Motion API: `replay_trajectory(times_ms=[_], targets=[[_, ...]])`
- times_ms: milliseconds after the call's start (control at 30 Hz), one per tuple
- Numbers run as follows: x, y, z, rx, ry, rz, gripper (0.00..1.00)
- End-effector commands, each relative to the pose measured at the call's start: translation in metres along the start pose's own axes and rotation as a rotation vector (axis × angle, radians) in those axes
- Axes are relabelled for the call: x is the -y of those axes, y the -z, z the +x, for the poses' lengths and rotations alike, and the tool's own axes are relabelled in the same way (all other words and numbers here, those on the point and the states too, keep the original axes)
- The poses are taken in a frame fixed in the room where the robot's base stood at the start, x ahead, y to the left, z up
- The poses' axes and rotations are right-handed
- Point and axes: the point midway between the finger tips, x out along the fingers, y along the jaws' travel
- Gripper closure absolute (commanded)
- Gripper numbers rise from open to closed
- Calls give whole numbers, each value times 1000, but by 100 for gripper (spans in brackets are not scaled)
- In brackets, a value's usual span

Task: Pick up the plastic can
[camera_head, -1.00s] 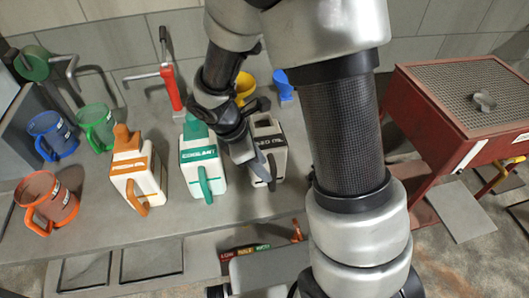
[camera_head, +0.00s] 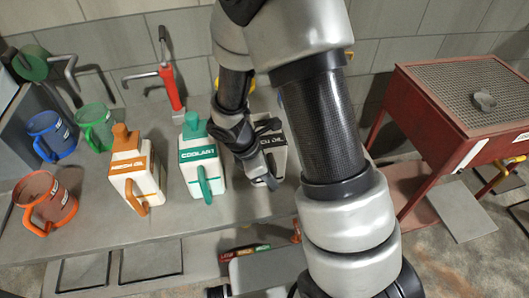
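Three white plastic cans stand in a row on the grey bench. One has an orange cap, label and handle (camera_head: 137,172). The middle one has a green cap, handle and a coolant label (camera_head: 199,158). The right one has a black label (camera_head: 277,150) and is largely hidden behind my arm and gripper. My gripper (camera_head: 266,178) points down over the front of the black-labelled can, at its handle side. Its fingers overlap the dark handle in the picture, so I cannot tell whether they are open or touching it.
Orange (camera_head: 45,200), blue (camera_head: 53,137) and green (camera_head: 95,127) jugs stand at the left of the bench. A red pump-like tool (camera_head: 170,85) stands behind the cans. A red cabinet with a grate top (camera_head: 470,90) is at the right. The bench front (camera_head: 110,225) is clear.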

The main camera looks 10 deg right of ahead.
Motion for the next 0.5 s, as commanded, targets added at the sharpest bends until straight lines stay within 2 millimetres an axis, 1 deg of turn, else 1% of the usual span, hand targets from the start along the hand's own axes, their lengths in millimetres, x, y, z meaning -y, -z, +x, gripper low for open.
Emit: replay_trajectory(times_ms=[33, 100, 500], targets=[[0, 0, 0, 0, 0, 0, 90], [0, 0, 0, 0, 0, 0, 100], [0, 0, 0, 0, 0, 0, 100]])
